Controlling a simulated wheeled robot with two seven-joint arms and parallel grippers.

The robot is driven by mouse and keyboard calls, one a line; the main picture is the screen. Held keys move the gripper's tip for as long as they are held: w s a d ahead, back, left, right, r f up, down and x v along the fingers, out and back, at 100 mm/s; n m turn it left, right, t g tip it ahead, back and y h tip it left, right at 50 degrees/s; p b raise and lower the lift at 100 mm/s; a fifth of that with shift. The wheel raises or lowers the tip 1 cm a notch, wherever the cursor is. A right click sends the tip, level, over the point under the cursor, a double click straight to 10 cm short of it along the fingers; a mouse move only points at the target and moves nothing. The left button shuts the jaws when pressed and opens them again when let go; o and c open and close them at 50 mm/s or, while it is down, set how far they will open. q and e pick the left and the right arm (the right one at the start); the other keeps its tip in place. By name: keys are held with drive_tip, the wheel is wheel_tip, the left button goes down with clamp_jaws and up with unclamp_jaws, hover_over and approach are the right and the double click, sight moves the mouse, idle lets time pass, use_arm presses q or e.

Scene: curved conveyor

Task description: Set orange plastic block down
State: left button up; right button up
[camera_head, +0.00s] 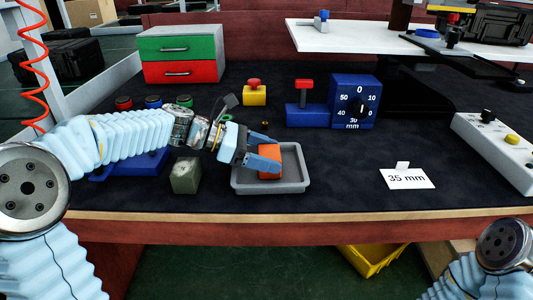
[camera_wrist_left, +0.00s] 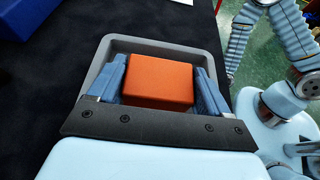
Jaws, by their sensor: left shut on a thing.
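The orange plastic block (camera_head: 268,155) is between the fingers of my left gripper (camera_head: 264,160), at the grey tray (camera_head: 271,187). In the left wrist view the orange block (camera_wrist_left: 159,81) fills the space between the two blue fingers of the left gripper (camera_wrist_left: 160,88), which are shut on it. The grey tray (camera_wrist_left: 160,46) shows behind and around it there. I cannot tell whether the block touches the tray floor. My right gripper is out of view; only part of my right arm shows at the lower right.
A grey-green block (camera_head: 185,175) stands left of the tray. A blue dial device (camera_head: 353,101), a yellow box with a red button (camera_head: 254,93) and a green and red drawer unit (camera_head: 180,53) stand behind. A "35 mm" card (camera_head: 407,179) lies right; the table between is clear.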

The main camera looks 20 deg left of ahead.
use_arm(q)
drive_tip(key=shift+f, duration=0.15)
drive_tip(key=o, duration=1)
drive_tip(key=shift+o, duration=0.2)
drive_tip(key=shift+a+r, duration=0.1)
drive_tip(key=shift+r, duration=0.15)
drive_tip(key=v, duration=1.1)
drive_tip(key=shift+s+a+r+p, duration=0.15)
drive_tip(key=shift+s+a+p, duration=0.05)
drive_tip(key=shift+a+p, duration=0.15)
